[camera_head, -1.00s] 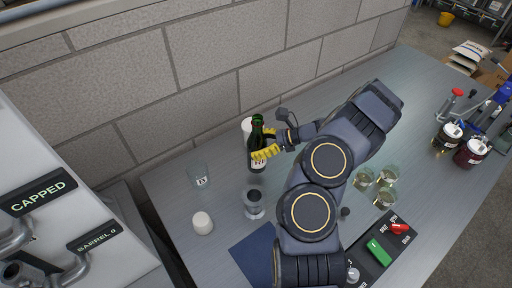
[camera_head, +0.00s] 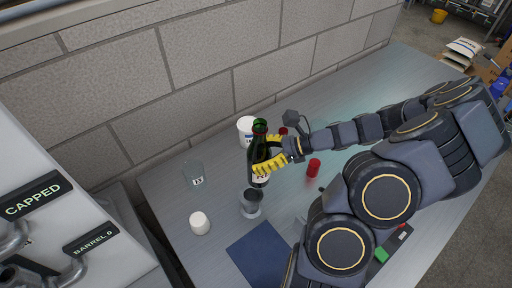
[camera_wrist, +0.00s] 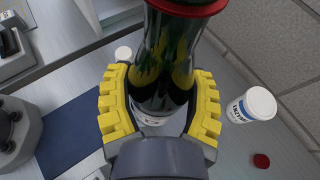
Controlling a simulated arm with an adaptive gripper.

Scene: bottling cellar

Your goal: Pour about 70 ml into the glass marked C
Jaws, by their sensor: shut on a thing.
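My gripper (camera_head: 268,160) has yellow fingers and is shut around a green bottle (camera_head: 260,143), held about upright. The bottle also fills the top middle of the wrist view (camera_wrist: 168,55), between the yellow fingers (camera_wrist: 160,103). A clear glass (camera_head: 193,173) with a small label stands to the left of the bottle; I cannot read its letter surely. A grey cup-like vessel (camera_head: 250,204) stands just in front of the bottle. I cannot make out a C on any glass. The arm covers much of the right part of the table.
A white tub (camera_head: 244,127) stands behind the bottle, close to the wall. A small white cylinder (camera_head: 199,223) stands at front left. A dark blue mat (camera_head: 258,254) lies at the front. A red object (camera_head: 313,168) stands right of the gripper. A green button (camera_head: 381,255) shows beneath the arm.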

